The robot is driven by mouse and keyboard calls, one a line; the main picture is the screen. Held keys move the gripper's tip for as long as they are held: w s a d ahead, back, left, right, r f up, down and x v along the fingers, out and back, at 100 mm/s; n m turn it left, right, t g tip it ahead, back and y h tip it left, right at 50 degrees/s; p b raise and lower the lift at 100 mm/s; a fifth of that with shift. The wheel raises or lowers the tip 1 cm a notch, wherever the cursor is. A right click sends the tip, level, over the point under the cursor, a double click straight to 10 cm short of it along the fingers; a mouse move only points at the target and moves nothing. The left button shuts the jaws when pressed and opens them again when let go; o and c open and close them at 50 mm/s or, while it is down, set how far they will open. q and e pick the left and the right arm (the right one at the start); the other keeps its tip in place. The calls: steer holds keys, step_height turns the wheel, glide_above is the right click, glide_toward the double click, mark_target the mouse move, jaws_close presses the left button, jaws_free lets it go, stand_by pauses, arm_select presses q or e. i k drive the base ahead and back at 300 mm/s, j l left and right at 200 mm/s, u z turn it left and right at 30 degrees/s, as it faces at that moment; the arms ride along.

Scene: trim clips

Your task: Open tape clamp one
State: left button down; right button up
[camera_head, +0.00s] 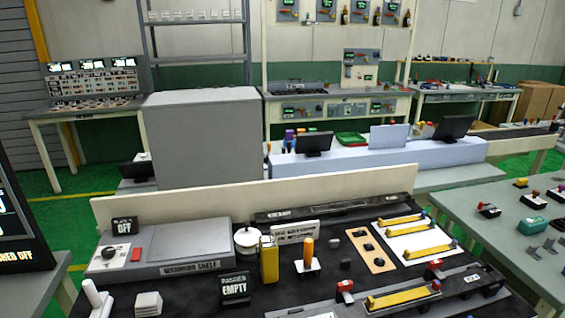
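A red-topped clamp (345,287) stands near the front of the dark workbench, at the left end of a yellow strip (400,296). A second red-topped clamp (435,267) stands behind that strip's right end. I cannot tell which one is tape clamp one, or whether either is open or shut; they are too small. More yellow strips (425,252) lie on a white sheet behind them. Neither of my grippers is in view.
A grey warming shelf (180,246), a sign reading EMPTY (235,287), a yellow bottle (269,260), an orange-handled tool (308,255) and a white pot (247,240) stand on the bench left of the clamps. A low cream panel (250,197) edges its back.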

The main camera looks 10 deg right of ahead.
mark_target(433, 266)
steer(key=z, duration=1.35)
